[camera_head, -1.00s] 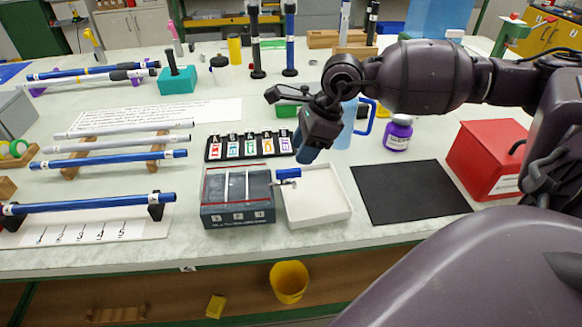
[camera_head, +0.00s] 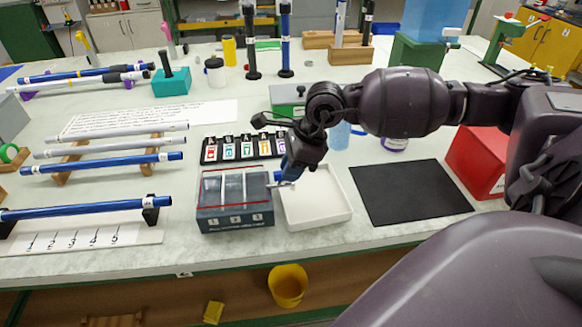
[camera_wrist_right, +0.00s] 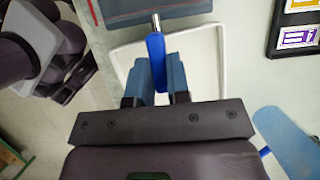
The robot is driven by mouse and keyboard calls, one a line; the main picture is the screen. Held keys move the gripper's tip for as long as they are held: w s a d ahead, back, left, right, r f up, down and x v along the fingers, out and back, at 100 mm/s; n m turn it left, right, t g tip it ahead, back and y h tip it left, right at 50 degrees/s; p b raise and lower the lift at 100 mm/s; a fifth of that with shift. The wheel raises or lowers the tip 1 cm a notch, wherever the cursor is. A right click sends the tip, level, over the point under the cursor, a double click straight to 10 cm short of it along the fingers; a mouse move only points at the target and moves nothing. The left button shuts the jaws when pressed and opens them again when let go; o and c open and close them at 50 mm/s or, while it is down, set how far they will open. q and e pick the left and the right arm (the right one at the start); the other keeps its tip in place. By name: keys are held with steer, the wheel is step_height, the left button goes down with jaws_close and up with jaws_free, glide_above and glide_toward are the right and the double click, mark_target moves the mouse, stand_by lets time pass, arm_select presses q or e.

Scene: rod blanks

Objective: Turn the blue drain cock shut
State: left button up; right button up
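The blue drain cock (camera_wrist_right: 156,62) has a blue lever on a short metal stem. The stem comes out of the right side of the grey three-compartment tank (camera_head: 236,219), above the white tray (camera_head: 322,220). My right gripper (camera_head: 288,178) is at the cock and hides much of it in the head view. In the right wrist view, the two blue fingers of my right gripper (camera_wrist_right: 157,70) are close together with the lever between them, and it fills the gap. The lever lies roughly in line with the stem in that view. My left gripper is not in view.
A black rack of lettered cards (camera_head: 243,147) stands just behind the tank. A blue jug (camera_head: 340,135) is behind my right gripper. A black mat (camera_head: 411,192) and a red box (camera_head: 478,163) lie to the right. Blue and white rods on stands are at left.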

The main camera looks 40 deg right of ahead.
jaws_close()
